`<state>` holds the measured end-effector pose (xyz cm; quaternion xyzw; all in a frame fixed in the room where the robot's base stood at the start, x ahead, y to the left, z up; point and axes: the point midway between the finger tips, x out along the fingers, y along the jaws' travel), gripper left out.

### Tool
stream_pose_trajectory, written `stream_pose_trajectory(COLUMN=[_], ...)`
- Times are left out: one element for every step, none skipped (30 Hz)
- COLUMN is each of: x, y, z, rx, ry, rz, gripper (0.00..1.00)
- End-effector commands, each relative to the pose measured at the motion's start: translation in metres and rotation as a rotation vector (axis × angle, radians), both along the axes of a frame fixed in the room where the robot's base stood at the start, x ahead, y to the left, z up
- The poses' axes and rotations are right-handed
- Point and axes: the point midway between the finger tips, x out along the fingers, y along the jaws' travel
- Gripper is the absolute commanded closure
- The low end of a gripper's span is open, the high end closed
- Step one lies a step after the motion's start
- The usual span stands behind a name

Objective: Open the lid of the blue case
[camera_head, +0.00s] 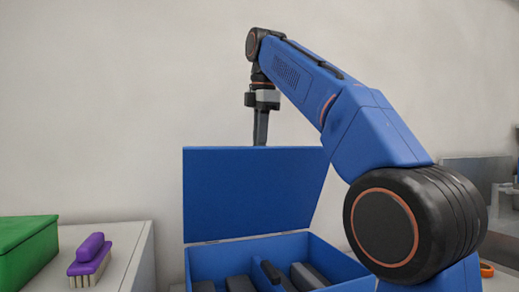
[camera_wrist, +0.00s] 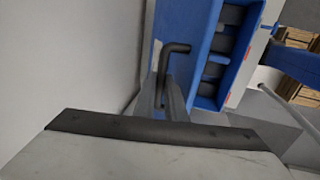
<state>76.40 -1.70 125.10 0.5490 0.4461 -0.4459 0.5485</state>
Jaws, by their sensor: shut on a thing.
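The blue case (camera_head: 352,268) stands low in the middle of the head view with its lid (camera_head: 250,190) raised upright, leaning slightly back. The open case shows dark blocks inside; it also shows in the wrist view (camera_wrist: 247,62). My gripper (camera_head: 261,140) is at the lid's top edge, its fingertips hidden behind the lid in the head view. In the wrist view my gripper (camera_wrist: 168,95) is shut on the dark bent handle (camera_wrist: 176,48) next to the blue lid (camera_wrist: 190,22).
A green box (camera_head: 28,248) and a purple brush (camera_head: 90,255) are on a light counter (camera_head: 128,255) at the left. A pale wall is close behind the lid. Wooden crates (camera_wrist: 298,92) show at the right of the wrist view.

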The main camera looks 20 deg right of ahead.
Motion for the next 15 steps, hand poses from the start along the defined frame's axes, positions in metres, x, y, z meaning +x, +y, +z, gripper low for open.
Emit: stream_pose_trajectory(x=[0.0034, 0.0033, 0.0033, 0.0033, 0.0032, 0.0032, 0.0032, 0.0032, 0.0031, 0.0031, 0.0031, 0.0031, 0.0030, 0.0030, 0.0027], y=[0.0005, 0.0005, 0.0005, 0.0005, 0.0005, 0.0005, 0.0005, 0.0005, 0.0005, 0.0005, 0.0005, 0.0006, 0.0006, 0.0006, 0.0005], z=[-0.0037, -0.0036, -0.0035, -0.0035, -0.0034, -0.0034, -0.0035, -0.0035, -0.0035, -0.0035, -0.0035, -0.0035, -0.0036, -0.0036, -0.0033], rx=[-0.001, -0.001, -0.001, -0.001, -0.001, -0.001, -0.001, -0.001, -0.001, -0.001, -0.001, -0.001, -0.001, -0.001, 0.000], ry=[0.008, 0.008, 0.008, 0.008, 0.008, 0.008, 0.008, 0.008, 0.008, 0.008, 0.008, 0.008, 0.008, 0.008, 0.008], rz=[0.000, 0.000, 0.000, 0.000, 0.000, 0.000, 0.000, 0.000, 0.001, 0.001, 0.001, 0.001, 0.001, 0.001, 0.001], gripper=[1.00, 1.00, 1.00, 1.00, 1.00, 1.00, 1.00, 1.00, 1.00, 1.00, 1.00, 1.00, 0.87, 0.80, 0.71])
